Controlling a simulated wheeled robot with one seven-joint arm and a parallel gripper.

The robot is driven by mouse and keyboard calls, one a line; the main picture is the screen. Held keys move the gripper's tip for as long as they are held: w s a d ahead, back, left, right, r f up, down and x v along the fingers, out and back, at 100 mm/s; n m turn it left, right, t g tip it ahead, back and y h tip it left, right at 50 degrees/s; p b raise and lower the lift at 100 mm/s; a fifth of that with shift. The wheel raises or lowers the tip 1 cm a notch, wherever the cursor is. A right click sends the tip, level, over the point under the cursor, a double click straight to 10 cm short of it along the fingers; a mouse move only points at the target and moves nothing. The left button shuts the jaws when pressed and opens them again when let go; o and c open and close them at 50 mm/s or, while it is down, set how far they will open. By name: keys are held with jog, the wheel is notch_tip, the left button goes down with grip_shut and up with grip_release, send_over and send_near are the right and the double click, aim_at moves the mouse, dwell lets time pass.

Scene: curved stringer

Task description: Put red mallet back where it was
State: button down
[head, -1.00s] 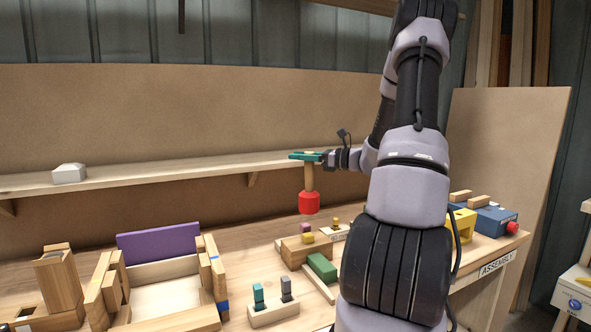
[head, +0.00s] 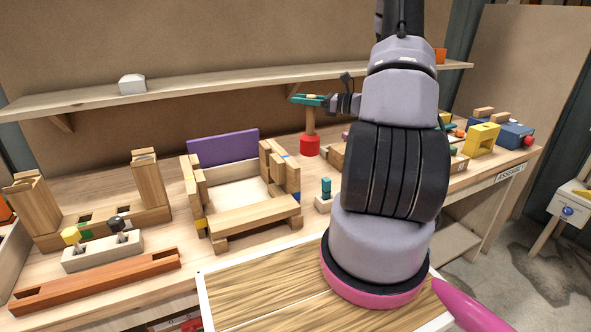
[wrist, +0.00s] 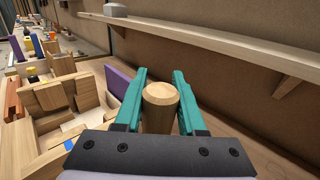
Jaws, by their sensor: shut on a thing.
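The red mallet (head: 310,145) hangs upright with its red head down and its wooden handle up. My gripper (head: 308,99), with teal fingers, is shut on the top of the handle. In the wrist view the round handle end (wrist: 161,95) sits between the two teal fingers of my gripper (wrist: 160,88). In the head view the mallet's head is at or close above the workbench top, behind and right of the wooden frame; I cannot tell whether it touches. The head is hidden in the wrist view.
A wooden frame with a purple board (head: 223,147) stands left of the mallet. A small block with a teal peg (head: 326,188) stands in front. A wall shelf (head: 215,82) runs behind, carrying a white block (head: 132,84). A yellow part (head: 482,139) is at the right.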

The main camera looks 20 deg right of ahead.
aim_at(310, 126)
notch_tip(310, 126, down, 9)
jog(key=shift+f, duration=0.2)
dwell(0.3)
jog(key=shift+f, duration=0.1)
jog(key=c, duration=0.5)
grip_release()
